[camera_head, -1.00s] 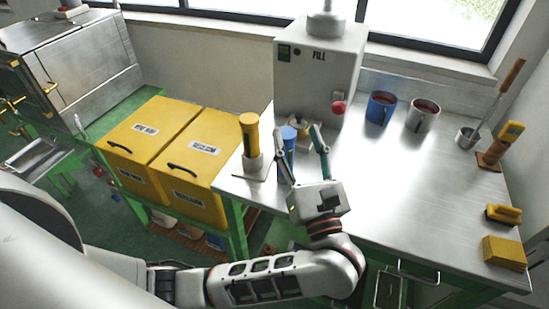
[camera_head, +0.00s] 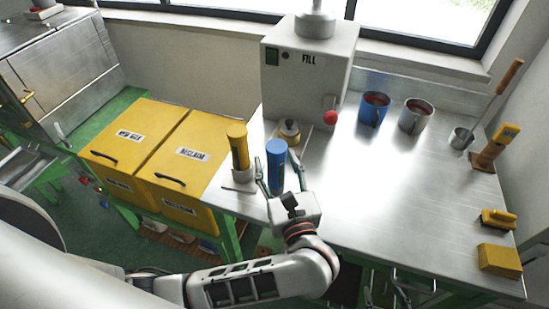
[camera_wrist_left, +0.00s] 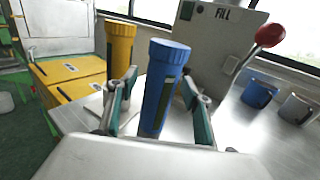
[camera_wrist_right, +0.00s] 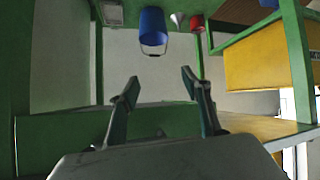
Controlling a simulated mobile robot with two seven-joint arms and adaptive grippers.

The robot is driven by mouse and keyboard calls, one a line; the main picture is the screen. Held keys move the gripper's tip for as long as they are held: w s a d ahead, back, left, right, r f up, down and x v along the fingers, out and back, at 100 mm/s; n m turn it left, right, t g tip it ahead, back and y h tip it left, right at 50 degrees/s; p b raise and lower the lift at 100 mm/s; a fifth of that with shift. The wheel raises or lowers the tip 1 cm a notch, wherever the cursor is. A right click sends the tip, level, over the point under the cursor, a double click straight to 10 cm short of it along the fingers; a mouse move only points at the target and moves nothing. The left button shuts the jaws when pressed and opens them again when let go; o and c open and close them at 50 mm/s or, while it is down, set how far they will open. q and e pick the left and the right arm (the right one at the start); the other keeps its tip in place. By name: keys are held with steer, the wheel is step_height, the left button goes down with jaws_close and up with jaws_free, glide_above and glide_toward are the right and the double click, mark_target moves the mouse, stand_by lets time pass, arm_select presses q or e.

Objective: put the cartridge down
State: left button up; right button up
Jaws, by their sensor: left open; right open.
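The blue cartridge (camera_head: 276,164) stands upright on the steel table near its left front edge. In the left wrist view the blue cartridge (camera_wrist_left: 163,86) stands between the fingers. My left gripper (camera_head: 280,172) is open around it, with gaps beside the fingers; its green fingertips (camera_wrist_left: 157,108) flank the cartridge body. A yellow cartridge (camera_head: 238,148) stands in a grey holder just left of the blue one. My right gripper (camera_wrist_right: 162,95) is open and empty, low under a green frame; it is not clear in the head view.
The FILL machine (camera_head: 308,85) with a red-knobbed lever stands behind the cartridges. A blue mug (camera_head: 374,108) and a grey mug (camera_head: 415,117) stand at the right. Yellow bins (camera_head: 185,165) are left of the table. The table's middle is clear.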

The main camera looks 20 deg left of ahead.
arm_select(q)
steer(key=shift+w+a, duration=0.15)
steer(key=shift+w, duration=0.25)
steer(key=shift+s, duration=0.3)
steer(key=c, duration=0.4)
jaws_close()
steer(key=shift+r, duration=0.1)
